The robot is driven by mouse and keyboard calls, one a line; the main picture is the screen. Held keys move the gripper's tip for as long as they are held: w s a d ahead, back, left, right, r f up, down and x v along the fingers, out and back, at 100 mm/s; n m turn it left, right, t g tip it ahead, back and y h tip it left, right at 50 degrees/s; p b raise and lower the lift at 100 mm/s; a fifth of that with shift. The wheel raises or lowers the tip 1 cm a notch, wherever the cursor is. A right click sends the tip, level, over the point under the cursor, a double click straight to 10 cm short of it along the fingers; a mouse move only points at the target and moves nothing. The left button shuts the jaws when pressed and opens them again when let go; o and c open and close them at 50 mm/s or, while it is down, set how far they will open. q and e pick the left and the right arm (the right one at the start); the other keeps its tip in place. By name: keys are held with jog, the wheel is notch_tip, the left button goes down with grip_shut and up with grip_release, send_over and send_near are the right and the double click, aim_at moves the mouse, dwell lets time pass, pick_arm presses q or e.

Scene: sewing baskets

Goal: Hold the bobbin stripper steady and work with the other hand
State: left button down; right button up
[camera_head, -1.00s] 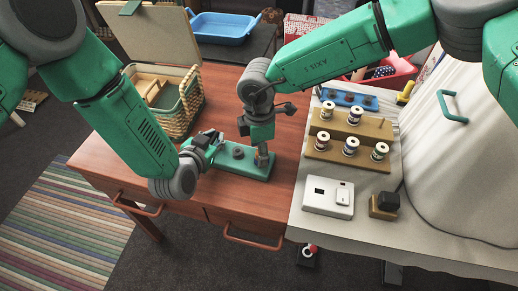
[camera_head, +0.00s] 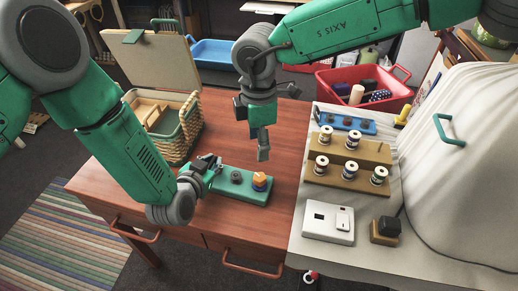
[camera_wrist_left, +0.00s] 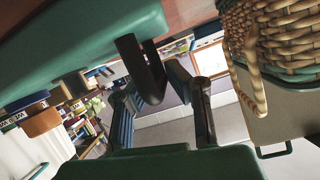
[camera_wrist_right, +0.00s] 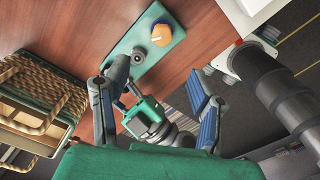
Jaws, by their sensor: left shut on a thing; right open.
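The bobbin stripper (camera_head: 240,190) is a long green base lying on the red-brown table, with a dark round knob in its middle. An orange piece (camera_head: 259,179) with a blue lower part stands at its right end; the right wrist view also shows the orange piece (camera_wrist_right: 161,36). My left gripper (camera_head: 212,167) is at the base's left end, shut on a dark handle-like part (camera_wrist_left: 140,65) that shows in the left wrist view. My right gripper (camera_head: 264,148) is open and empty, above and behind the orange piece, apart from it.
A wicker basket (camera_head: 188,133) with an open lid stands behind left. A tan rack (camera_head: 348,179) with several spools, a white switch box (camera_head: 327,222) and a blue tray (camera_head: 345,121) are on the right-hand cloth-covered surface. A red bin (camera_head: 395,101) is further back.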

pick_arm(q)
jog(key=shift+f, duration=0.1)
jog(key=c, duration=1.5)
grip_release()
pick_arm(e)
notch_tip(320, 180, up, 7)
pick_arm(q)
jog(key=p+v, duration=0.2)
jog(key=v, duration=1.7)
jog(key=shift+w+a, duration=0.1)
jog(key=shift+a, duration=0.1)
pick_arm(e)
notch_tip(320, 180, up, 2)
